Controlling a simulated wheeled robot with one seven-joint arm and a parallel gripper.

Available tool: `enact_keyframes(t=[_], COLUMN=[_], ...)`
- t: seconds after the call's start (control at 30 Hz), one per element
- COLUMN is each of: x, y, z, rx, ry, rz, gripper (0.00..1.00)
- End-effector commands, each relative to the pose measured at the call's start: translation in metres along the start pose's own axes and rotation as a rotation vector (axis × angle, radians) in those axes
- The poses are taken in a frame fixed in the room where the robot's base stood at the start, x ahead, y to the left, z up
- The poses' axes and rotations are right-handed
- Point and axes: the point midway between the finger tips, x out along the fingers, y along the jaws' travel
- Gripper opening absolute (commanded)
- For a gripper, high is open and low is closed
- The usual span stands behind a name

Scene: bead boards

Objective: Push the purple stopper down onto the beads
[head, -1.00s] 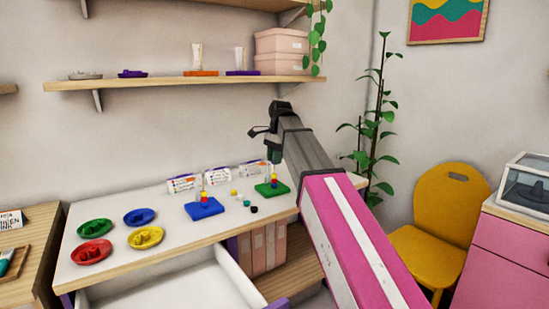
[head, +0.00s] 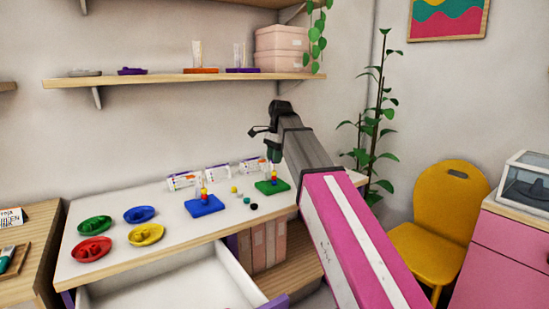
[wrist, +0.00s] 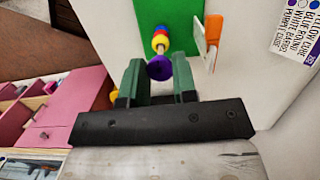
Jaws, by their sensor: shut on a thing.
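The purple stopper (wrist: 159,68) is between the green fingertips of my gripper (wrist: 160,76) in the wrist view, and the gripper is shut on it. Beyond it, yellow, red and blue beads (wrist: 160,39) are stacked on a peg of the green board (wrist: 180,14). The stopper lines up with the peg, with a short pale stretch between it and the beads. I cannot tell how far it sits on the peg. In the head view my gripper (head: 273,161) is just above the green board (head: 273,187), and the stopper is not clear there.
A blue board (head: 206,207) with its own bead stack stands to the left. Loose beads (head: 246,201) lie between the boards. White cards (head: 217,172) stand behind. Colored dishes (head: 140,214) are at the left, and an open drawer (head: 200,285) is below the table top.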

Motion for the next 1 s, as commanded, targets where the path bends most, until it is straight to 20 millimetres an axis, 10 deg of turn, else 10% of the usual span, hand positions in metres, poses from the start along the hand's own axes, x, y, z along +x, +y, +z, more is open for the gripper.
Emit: enact_keyframes(t=[1.0], x=[0.013], y=[0.0], z=[-0.002], rx=[0.0], ry=[0.0], rz=[0.001], gripper=[0.05])
